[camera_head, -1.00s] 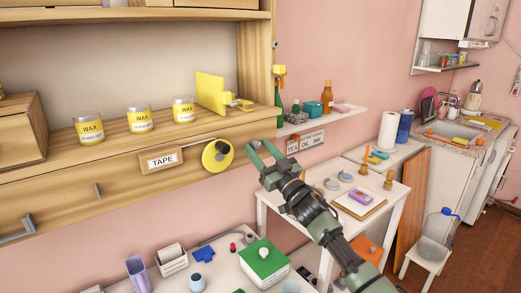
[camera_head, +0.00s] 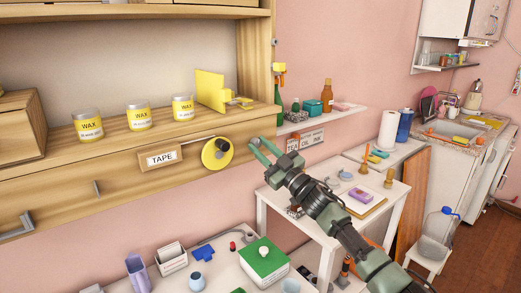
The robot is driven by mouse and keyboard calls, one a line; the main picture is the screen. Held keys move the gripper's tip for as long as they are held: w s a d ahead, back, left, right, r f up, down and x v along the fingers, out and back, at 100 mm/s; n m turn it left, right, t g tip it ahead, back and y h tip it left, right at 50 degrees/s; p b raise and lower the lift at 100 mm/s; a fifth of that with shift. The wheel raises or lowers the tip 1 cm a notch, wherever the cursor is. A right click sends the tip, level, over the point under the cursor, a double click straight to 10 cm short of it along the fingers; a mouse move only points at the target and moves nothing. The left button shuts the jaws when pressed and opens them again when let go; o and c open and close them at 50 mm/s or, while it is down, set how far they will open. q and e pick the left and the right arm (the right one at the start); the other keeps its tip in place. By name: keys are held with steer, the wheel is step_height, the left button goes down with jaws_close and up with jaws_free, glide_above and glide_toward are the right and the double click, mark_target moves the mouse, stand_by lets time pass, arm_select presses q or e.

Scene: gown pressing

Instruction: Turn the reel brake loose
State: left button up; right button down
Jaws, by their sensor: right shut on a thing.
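A yellow round reel (camera_head: 211,158) with a dark hub (camera_head: 223,145) is mounted on the front of the wooden shelf unit, right of the TAPE label (camera_head: 161,158). My right gripper (camera_head: 258,144) is just right of the reel, by the shelf unit's front corner, with its green fingers pointing up and left. It is shut on a small part that its fingers mostly hide, which I take to be the reel brake. The brake's own shape and turn are too small to make out. My left gripper is not in view.
Several yellow WAX jars (camera_head: 139,117) and a yellow block (camera_head: 210,91) stand on the wooden shelf above the reel. A small white wall shelf (camera_head: 343,115) with bottles is close to the right. A white table (camera_head: 301,213) stands below my right arm.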

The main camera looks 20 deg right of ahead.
steer(key=n+g+y, duration=0.1)
steer(key=n, duration=0.1)
steer(key=n+g, duration=0.1)
steer(key=n, duration=0.2)
steer(key=n+g+y, duration=0.1)
steer(key=n, duration=0.1)
steer(key=shift+w+d+r+n+y, duration=0.1)
steer(key=shift+d+r+n+y, duration=0.1)
steer(key=shift+n+y, duration=0.1)
steer(key=shift+n+g+y+p, duration=0.2)
steer(key=shift+n+g, duration=0.35)
steer(key=shift+n, duration=0.8)
steer(key=shift+n+g+y+p, duration=0.1)
steer(key=shift+n+g+p, duration=0.35)
steer(key=shift+n, duration=1.2)
steer(key=c, duration=1.1)
jaws_free()
steer(key=shift+c, duration=0.2)
steer(key=shift+s+d+f+b, duration=0.15)
steer(key=shift+s+d+b, duration=0.1)
steer(key=shift+d+b, duration=0.05)
steer(key=r+b+v, duration=0.1)
steer(key=b+v, duration=0.1)
steer(key=v, duration=0.5)
steer(key=shift+f, duration=0.3)
